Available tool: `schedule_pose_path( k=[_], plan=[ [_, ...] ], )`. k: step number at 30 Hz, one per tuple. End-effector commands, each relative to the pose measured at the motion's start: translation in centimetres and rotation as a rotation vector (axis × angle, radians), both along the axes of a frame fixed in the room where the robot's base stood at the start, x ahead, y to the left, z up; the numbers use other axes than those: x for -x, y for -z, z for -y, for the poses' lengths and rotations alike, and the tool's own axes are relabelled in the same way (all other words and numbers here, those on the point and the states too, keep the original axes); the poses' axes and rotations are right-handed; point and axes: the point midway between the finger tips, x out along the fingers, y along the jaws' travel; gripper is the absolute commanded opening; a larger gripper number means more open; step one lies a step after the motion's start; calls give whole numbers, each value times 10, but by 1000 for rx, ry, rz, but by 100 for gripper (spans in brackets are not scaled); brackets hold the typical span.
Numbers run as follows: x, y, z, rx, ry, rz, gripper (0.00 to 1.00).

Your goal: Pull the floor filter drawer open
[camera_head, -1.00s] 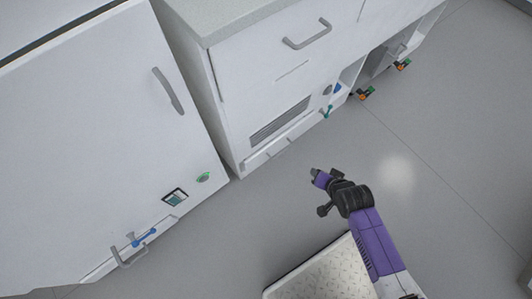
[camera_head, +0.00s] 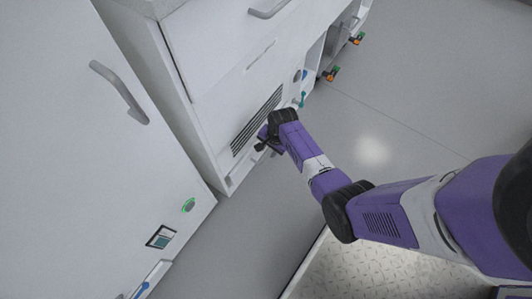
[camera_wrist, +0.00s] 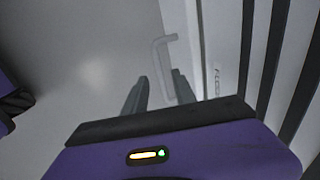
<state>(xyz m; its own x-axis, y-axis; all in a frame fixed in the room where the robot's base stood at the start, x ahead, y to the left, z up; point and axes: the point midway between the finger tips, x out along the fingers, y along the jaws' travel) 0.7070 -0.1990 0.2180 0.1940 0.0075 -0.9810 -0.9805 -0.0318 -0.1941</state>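The floor filter drawer (camera_head: 234,174) is a low white front at the foot of the white cabinet, under a dark slatted grille (camera_head: 257,122). It looks closed. My gripper (camera_head: 262,146) is down at this drawer in the head view and hides part of it. In the wrist view my gripper (camera_wrist: 159,92) is open, with its two dark fingers apart. A pale grey bar handle (camera_wrist: 161,65) stands out from the white front (camera_wrist: 216,40), and its lower part appears between the fingers. I cannot tell whether they touch it.
A white unit with a grey handle (camera_head: 121,91) and a green round button (camera_head: 188,205) stands at left. Another handle (camera_head: 270,10) is higher on the cabinet. Orange-and-green fittings (camera_head: 331,74) stick out farther along. The grey floor (camera_head: 420,90) at right is clear.

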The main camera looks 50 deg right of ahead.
Motion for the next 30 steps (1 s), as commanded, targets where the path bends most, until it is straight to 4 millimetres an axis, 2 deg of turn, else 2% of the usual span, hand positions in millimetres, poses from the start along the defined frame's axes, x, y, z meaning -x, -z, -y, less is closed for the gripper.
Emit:
schedule_pose_path(
  k=[1,6,18,23,24,30],
  plan=[
    [-2,13,0,0,0,-1,33],
    [-6,30,0,0,-1,0,33],
    [-7,35,0,1,-2,1,33],
    [-7,35,0,1,-2,1,3],
    [-7,35,0,1,-2,1,0],
    [-7,35,0,1,-2,1,0]
  ],
)
